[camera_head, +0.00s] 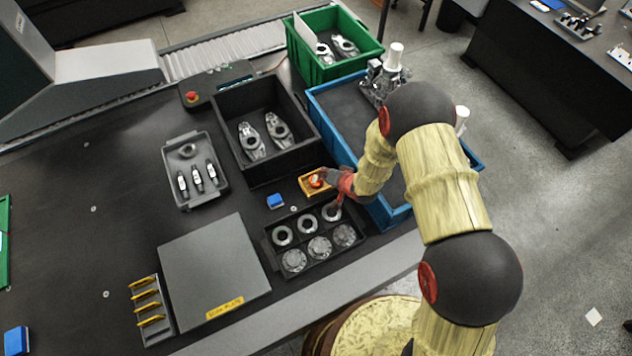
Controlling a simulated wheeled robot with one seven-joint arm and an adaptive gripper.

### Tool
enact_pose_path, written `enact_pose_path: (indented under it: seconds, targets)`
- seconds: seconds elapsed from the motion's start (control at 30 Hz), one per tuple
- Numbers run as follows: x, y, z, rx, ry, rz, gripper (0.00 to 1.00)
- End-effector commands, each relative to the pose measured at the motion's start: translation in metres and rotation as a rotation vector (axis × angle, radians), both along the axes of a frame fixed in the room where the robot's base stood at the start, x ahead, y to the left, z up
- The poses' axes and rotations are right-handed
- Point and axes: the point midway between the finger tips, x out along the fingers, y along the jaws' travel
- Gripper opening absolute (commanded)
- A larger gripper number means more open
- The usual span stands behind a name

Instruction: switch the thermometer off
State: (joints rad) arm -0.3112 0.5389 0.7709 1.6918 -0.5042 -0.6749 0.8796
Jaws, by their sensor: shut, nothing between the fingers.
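A small yellow-orange device (306,187), which seems to be the thermometer, lies on the black table between the black bin and the tray of round parts. An orange-red and white spot shows on its top. My gripper (324,176) is shut and empty, with its tips at the device's upper right side, over or just beside it. I cannot tell whether they touch it. The gripper hides part of the device, and its display or switch position cannot be read.
A black tray of round metal parts (268,238) lies close in front. A black bin (232,98) and blue bin (318,98) stand behind and right. A small blue block (275,201) lies left. A grey plate (212,262) lies farther left.

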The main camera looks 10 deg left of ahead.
Motion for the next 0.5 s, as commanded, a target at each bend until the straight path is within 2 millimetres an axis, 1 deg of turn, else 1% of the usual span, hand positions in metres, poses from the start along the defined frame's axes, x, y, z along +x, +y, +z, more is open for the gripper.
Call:
enact_pose_path:
  seconds: [0.33, 0.5]
  targets:
    - [0.0000, 0.0000, -0.0006, 0.000, 0.000, 0.000, 0.00]
    - [-0.0003, -0.0001, -0.0062, 0.000, 0.000, 0.000, 0.00]
